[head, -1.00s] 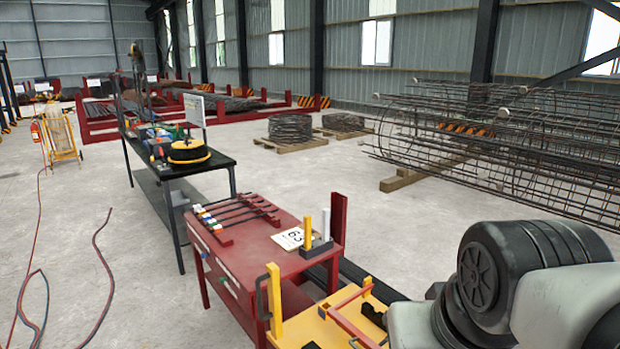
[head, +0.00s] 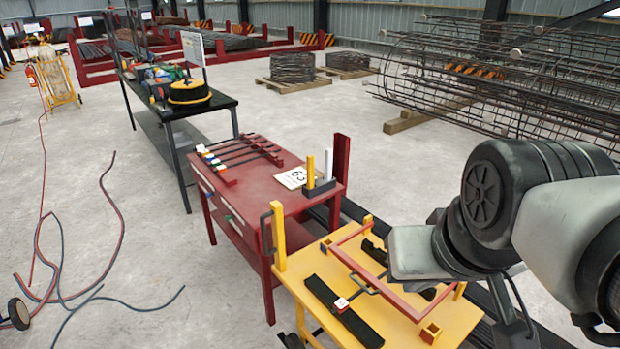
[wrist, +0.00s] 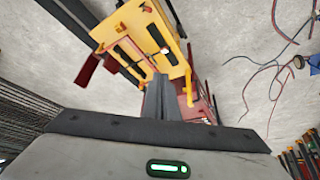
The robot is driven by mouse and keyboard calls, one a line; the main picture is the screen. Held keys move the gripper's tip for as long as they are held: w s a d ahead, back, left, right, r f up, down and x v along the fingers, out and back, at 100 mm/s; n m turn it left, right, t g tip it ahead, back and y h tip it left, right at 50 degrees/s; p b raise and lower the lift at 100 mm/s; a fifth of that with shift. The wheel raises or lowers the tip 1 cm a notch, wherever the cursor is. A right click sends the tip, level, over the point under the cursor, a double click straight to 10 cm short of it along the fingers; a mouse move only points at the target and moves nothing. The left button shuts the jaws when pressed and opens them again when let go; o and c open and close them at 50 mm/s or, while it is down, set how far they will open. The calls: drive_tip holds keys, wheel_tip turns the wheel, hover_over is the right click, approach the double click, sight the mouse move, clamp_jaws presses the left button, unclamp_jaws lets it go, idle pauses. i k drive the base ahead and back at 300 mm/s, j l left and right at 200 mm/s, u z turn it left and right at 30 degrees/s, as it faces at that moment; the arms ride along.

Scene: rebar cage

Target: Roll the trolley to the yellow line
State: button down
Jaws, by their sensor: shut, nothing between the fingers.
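What looks like the trolley (head: 440,343) has a yellow top with yellow posts, in the lower middle of the head view. A red frame (head: 372,282) and a black bar (head: 340,310) with a small white block lie on it. A dark handle (head: 265,230) stands at its left post. The trolley also shows upper middle in the wrist view (wrist: 150,30). My gripper (wrist: 163,85) is shut and empty in the wrist view, its fingers overlapping the trolley's near edge in the picture; I cannot tell whether they touch. No yellow floor line is visible.
A red table (head: 262,185) with a "63" card stands directly beyond the trolley. A dark workbench (head: 215,102) is behind it. Hoses (head: 118,215) and a wheel (head: 18,313) are on the left floor. A rebar cage (head: 500,75) is at right. Open concrete lies between.

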sight(316, 278)
drive_tip(key=i+j, duration=0.1)
drive_tip(key=j, duration=0.3)
drive_tip(key=i+j, duration=0.1)
drive_tip(key=j, duration=0.75)
drive_tip(key=i+j+u, duration=0.1)
drive_tip(key=i, duration=0.4)
